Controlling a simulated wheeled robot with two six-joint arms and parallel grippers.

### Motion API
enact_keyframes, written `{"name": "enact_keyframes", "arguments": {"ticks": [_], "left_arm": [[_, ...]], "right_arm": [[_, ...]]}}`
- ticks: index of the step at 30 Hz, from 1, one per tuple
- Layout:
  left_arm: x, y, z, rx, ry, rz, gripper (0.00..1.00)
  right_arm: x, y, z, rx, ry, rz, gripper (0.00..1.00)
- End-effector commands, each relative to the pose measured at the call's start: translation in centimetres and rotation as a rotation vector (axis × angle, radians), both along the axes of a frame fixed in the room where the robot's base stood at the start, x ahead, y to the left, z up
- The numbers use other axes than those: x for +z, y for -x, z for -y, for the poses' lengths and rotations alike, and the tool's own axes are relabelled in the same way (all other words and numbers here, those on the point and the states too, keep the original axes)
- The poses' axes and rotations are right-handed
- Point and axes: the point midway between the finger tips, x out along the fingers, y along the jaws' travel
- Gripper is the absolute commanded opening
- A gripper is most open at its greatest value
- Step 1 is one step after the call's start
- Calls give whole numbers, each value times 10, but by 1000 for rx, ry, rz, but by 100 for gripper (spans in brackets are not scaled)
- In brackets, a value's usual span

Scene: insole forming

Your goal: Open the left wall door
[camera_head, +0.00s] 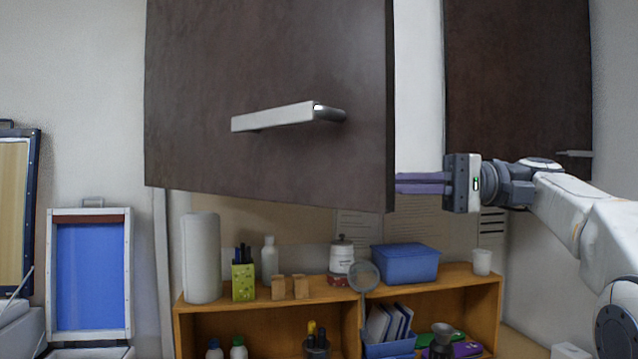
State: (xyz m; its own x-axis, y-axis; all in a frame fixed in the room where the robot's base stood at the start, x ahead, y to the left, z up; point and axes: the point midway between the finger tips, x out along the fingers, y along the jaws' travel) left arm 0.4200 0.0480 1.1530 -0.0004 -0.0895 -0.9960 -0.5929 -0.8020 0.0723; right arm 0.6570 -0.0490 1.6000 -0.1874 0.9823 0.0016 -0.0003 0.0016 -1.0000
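The left wall door (270,60) is a dark brown panel, high in the middle of the head view. Its bottom edge slants and its right edge looks nearer to me, so it stands partly open, swung out from the left. Its light metal bar handle (280,117) is on the front face, with no gripper on it. My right gripper (420,183) reaches in from the right at the door's lower right edge. Its purple fingers lie together and point left; their tips are hidden at or behind that edge, so contact is unclear. My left gripper is out of view.
A second dark wall door (515,75) with a handle (575,154) hangs at the right. Below is a wooden shelf (470,285) with a white roll (201,258), a blue bin (405,263) and a magnifier (363,277). Blue-panelled frame (90,275) stands at the left.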

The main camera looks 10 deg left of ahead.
Motion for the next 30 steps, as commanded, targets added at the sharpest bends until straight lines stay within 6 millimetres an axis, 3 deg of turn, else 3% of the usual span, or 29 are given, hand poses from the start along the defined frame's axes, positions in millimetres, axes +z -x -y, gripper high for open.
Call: {"name": "enact_keyframes", "arguments": {"ticks": [11,18,30], "left_arm": [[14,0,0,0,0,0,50],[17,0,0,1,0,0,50],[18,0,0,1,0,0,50]], "right_arm": [[2,18,-81,4,2,-1,0],[2,42,-95,0,1,0,0],[0,48,-99,-2,2,0,0]]}}
